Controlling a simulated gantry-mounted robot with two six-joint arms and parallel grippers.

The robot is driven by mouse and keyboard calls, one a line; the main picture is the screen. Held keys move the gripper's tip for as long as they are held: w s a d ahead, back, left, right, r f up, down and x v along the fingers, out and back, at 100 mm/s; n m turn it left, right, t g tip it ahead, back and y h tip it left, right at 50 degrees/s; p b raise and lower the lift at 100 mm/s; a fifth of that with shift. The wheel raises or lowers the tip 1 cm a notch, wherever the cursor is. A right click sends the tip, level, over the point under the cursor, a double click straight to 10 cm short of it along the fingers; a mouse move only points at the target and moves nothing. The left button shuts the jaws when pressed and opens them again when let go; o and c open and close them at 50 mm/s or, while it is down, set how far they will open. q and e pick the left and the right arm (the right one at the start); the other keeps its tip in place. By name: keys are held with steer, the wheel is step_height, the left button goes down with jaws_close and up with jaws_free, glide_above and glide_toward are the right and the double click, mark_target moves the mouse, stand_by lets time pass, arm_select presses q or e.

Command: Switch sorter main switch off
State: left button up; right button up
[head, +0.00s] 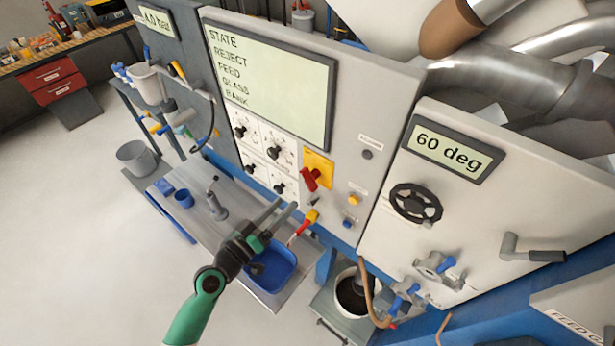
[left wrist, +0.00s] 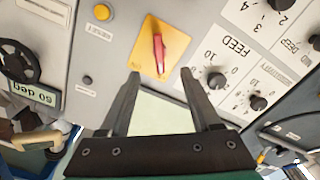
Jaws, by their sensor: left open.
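The main switch is a red rotary handle (head: 311,179) on a yellow plate (head: 320,163), on the light grey panel below the large screen. In the left wrist view the red handle (left wrist: 159,52) stands nearly in line with the picture's vertical on its yellow plate (left wrist: 146,58). My left gripper (head: 283,208) is open and empty, below and left of the switch in the head view. In the left wrist view its two fingers (left wrist: 160,76) point toward the switch, one to either side below it, apart from it. My right gripper is not in view.
Black knobs (head: 274,153) sit left of the switch, and yellow (head: 354,199) and blue (head: 348,223) buttons sit to its right. A red-and-yellow tool (head: 305,224) is close to my left gripper. A blue tray (head: 272,268) lies on the shelf below.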

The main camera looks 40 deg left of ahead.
mark_target(306, 183)
arm_select(q)
steer(key=w, duration=0.7)
steer(key=w+a, duration=0.1)
steer(key=w, duration=0.2)
steer(key=shift+w+a, duration=0.1)
steer(key=shift+w, duration=0.2)
jaws_close()
